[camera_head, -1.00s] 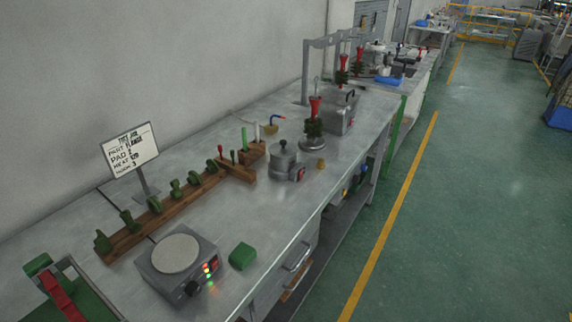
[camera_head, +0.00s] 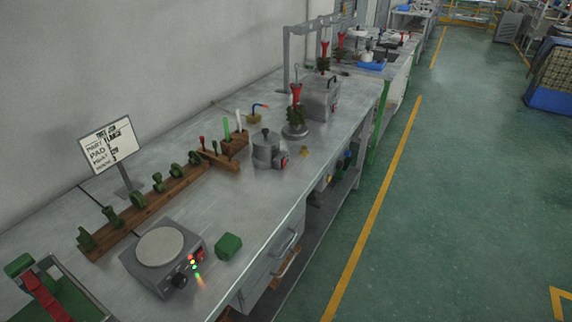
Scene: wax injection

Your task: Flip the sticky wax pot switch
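A small grey metal pot (camera_head: 265,148) with a dark lid knob stands upright at the middle of the long metal bench. It looks like the sticky wax pot. A red switch (camera_head: 284,162) sits on a small box at its lower right side; which way the switch is set is too small to tell. Neither of my grippers shows in the view.
The metal bench (camera_head: 235,185) holds a hot plate (camera_head: 163,252) with lit lights, a green block (camera_head: 228,246), a wooden rack (camera_head: 150,203) of green wax parts, a sign (camera_head: 109,146) and a red-topped wax tree (camera_head: 296,110). Green floor (camera_head: 440,210) to the right is clear.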

